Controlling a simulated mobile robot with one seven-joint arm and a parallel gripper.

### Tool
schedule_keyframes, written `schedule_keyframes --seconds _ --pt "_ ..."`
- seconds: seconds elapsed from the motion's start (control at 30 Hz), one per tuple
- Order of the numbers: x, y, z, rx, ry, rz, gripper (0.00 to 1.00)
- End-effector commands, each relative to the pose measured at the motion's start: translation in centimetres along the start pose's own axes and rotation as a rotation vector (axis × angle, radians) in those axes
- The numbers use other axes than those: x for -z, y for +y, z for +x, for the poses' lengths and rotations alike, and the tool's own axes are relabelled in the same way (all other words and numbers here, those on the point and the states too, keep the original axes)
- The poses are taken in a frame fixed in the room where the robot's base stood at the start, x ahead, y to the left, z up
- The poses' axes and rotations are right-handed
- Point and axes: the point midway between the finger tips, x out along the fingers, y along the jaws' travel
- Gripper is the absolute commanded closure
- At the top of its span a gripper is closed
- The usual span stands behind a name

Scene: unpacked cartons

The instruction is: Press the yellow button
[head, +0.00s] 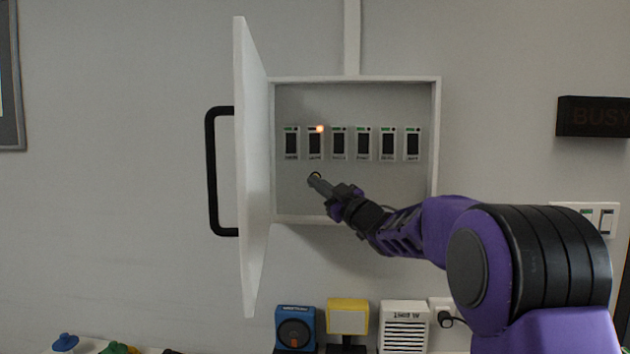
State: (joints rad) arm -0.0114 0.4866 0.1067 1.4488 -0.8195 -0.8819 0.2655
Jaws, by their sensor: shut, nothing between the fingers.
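The yellow button (315,175) shows as a small yellowish rim inside an open white wall box, below a row of black switches. My gripper (316,181) is shut and empty, with its tip right at the button and covering most of it. I cannot tell whether the tip touches the button or whether it is pressed in. An orange light (320,129) glows above the second switch from the left.
The box's white door (252,180) stands open at the left, with a black handle (212,170). The box's right wall (436,140) is close to my arm. A blue device (296,328), a yellow lamp (347,318) and a white unit (404,327) stand below.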

Motion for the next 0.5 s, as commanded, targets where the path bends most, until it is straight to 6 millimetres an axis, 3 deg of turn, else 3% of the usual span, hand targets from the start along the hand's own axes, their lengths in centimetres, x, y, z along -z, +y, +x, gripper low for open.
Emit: schedule_keyframes --seconds 0.5 --pt "2.3 -2.6 -3.5 -0.001 0.001 -0.001 1.00"
